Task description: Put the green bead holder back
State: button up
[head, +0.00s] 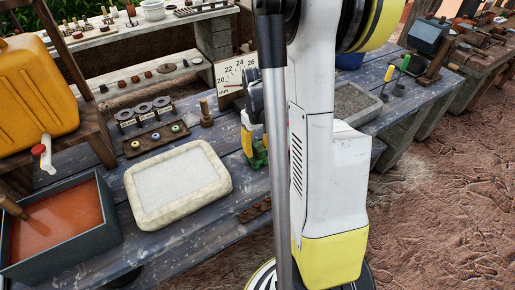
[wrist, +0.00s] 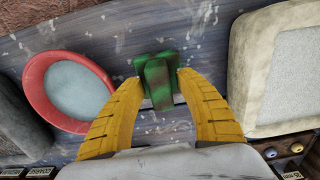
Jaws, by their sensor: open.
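A green, worn-looking block, which I take for the green bead holder (wrist: 158,83), is on the grey-blue plank table in the wrist view. It lies between the two yellow fingers of my gripper (wrist: 158,76). The fingers are spread, one on each side, with their tips close to it; I cannot tell if they touch it. In the head view the green holder (head: 259,158) shows only partly beside my gripper (head: 251,146), largely hidden by my arm. A dark wooden block with several coloured beads (head: 156,139) stands further left.
A pale rounded tray (head: 178,183) lies left of my gripper. A red-rimmed bowl (wrist: 71,91) is close on the other side. A dial board (head: 230,77), a wooden peg (head: 205,113) and a box of orange liquid (head: 55,222) stand around.

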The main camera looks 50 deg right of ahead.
notch_tip(320, 180, up, 12)
jog(key=f+p, duration=0.1)
jog(key=p, duration=0.3)
jog(key=s+a+r+n+t, duration=0.1)
jog(key=a+r+t, duration=0.1)
jog(key=a, duration=0.6)
jog(key=s+a+r+n+t, duration=0.1)
jog(key=s+a+r+t, duration=0.1)
jog(key=a+r, duration=0.3)
jog(key=s+a+r+t, duration=0.2)
jog(key=a+r+t, duration=0.1)
jog(key=a, duration=0.9)
jog(key=shift+s+a+r+n, duration=0.15)
jog(key=shift+s+a+n, duration=0.1)
jog(key=shift+n, duration=0.15)
